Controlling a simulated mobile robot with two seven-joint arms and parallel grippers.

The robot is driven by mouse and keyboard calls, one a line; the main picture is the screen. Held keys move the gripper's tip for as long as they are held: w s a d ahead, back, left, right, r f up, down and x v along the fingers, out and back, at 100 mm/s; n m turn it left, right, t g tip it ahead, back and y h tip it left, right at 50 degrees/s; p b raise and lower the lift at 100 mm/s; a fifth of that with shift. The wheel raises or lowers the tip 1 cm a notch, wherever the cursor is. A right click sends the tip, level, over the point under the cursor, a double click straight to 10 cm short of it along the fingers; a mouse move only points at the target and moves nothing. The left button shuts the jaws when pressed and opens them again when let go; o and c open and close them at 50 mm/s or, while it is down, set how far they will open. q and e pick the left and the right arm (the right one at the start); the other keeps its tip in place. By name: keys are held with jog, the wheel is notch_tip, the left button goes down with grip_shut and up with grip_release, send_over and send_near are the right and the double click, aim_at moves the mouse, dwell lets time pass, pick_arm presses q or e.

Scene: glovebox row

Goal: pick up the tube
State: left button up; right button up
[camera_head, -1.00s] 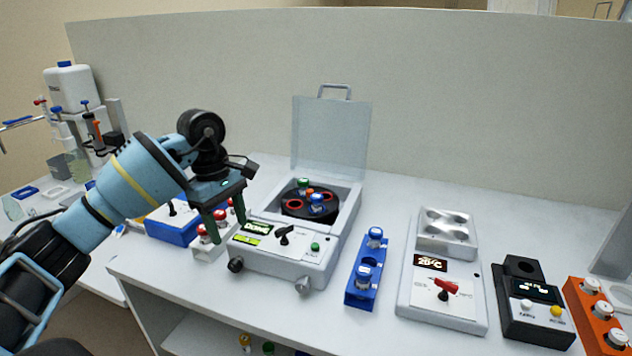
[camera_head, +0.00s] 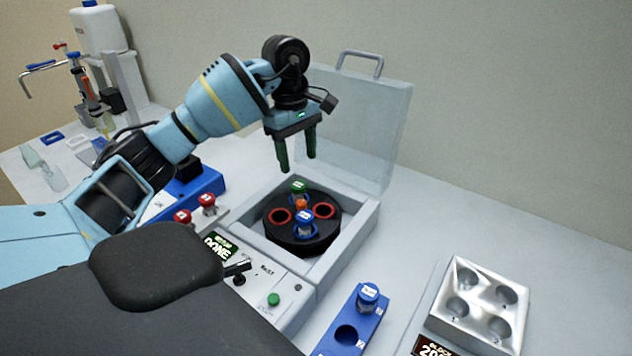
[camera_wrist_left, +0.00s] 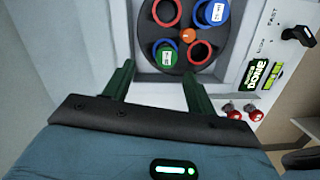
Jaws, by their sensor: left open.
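The open centrifuge (camera_head: 362,225) holds a black rotor (camera_head: 275,235) with two capped tubes in it. The green-capped tube (camera_head: 299,189) sits at the rotor's back and the blue-capped tube (camera_head: 305,222) at its front. Two red-ringed rotor holes look empty. My left gripper (camera_head: 298,167) is open and empty, pointing down above the back of the rotor, apart from the tubes. In the left wrist view its fingers (camera_wrist_left: 158,90) frame the near side of the rotor, with the green-capped tube (camera_wrist_left: 166,53) just beyond them. My right gripper is not in view.
The raised clear lid (camera_head: 365,115) stands behind the gripper. A blue rack (camera_head: 335,335) with a blue-capped tube (camera_head: 368,296) and a metal block (camera_head: 480,300) stand to the right.

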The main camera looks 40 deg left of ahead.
aim_at(298, 184)
pick_arm(q)
jog(key=shift+s, duration=0.25)
jog(key=shift+s+f, duration=0.1)
jog(key=shift+f, duration=0.1)
jog(key=shift+d+f, duration=0.15)
jog(key=shift+f, duration=1)
jog(key=f, duration=0.2)
jog(key=f+p, duration=0.1)
jog(key=f, duration=0.1)
jog(key=shift+s+d, duration=0.25)
jog(key=shift+f, duration=0.4)
jog(key=shift+c, duration=0.8)
jog(key=c, duration=0.9)
notch_tip(298, 184, up, 9)
jog(key=shift+r, duration=0.5)
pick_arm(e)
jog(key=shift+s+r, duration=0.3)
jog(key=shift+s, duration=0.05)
